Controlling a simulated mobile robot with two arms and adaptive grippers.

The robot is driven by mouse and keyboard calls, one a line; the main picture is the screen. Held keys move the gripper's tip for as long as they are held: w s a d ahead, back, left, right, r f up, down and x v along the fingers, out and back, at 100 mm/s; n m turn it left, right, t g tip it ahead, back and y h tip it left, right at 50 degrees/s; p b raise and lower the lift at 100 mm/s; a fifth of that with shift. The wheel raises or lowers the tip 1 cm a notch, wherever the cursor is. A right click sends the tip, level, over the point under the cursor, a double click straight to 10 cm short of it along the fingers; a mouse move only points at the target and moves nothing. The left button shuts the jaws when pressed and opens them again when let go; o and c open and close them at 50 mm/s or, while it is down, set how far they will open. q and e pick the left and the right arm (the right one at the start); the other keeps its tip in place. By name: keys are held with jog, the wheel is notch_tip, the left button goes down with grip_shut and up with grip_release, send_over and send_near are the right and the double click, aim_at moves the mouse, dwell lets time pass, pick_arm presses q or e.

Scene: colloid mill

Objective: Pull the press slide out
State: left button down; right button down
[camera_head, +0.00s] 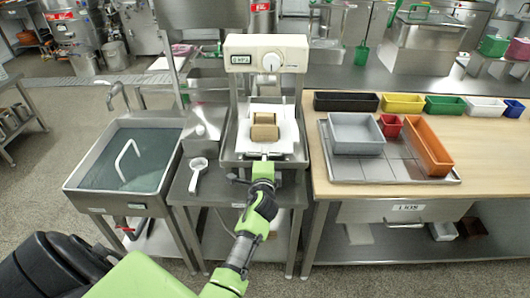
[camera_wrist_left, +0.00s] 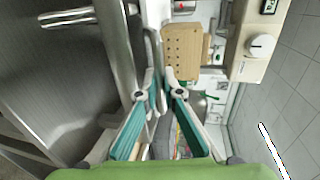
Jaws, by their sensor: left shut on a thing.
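The press (camera_head: 265,55) stands in the middle of the head view, with a cream head, a small display and a dial. Under the head, a white slide (camera_head: 285,138) carries a tan wooden block (camera_head: 264,127). My left gripper (camera_head: 263,172) is at the slide's front edge, shut on what looks like the slide's handle. In the left wrist view, the left gripper's fingers (camera_wrist_left: 158,88) are close together beside the block with holes (camera_wrist_left: 186,52); the handle is mostly hidden between them. My right gripper is in neither view.
A sink (camera_head: 130,160) with water is at the left, and a white scoop (camera_head: 198,172) lies beside the press. At the right, a wooden worktop (camera_head: 490,150) holds a metal tray (camera_head: 365,172) and several coloured bins. Grey floor is free in front.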

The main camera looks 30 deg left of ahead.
pick_arm(q)
jog(key=shift+s+d+f, duration=0.1)
jog(key=shift+s+f, duration=0.1)
jog(key=shift+s, duration=0.15)
jog(key=c, duration=2.2)
grip_release()
jog(key=shift+s+r, duration=0.1)
jog(key=v, duration=0.8)
